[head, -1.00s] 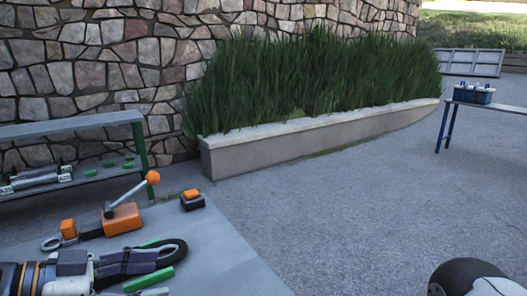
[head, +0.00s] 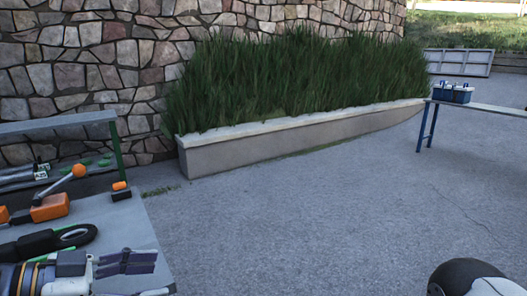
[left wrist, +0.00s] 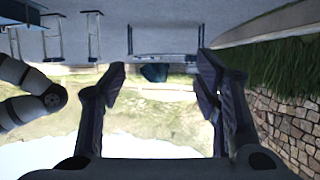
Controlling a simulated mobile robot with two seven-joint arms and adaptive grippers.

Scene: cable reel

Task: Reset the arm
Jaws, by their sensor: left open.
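My left gripper (head: 160,274) is at the lower left of the head view, over the right edge of the grey table. Its jaws are open. In the left wrist view its two fingers (left wrist: 162,72) stand apart with nothing between them. A white and black part of my own body shows at the bottom right of the head view. My right gripper does not show.
The grey table (head: 130,222) holds an orange lever device (head: 50,207), a black loop (head: 72,237) and an orange-topped box (head: 120,191). A shelf (head: 60,126) stands behind it. A planter (head: 290,143) lines the wall. The paving (head: 310,220) is clear.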

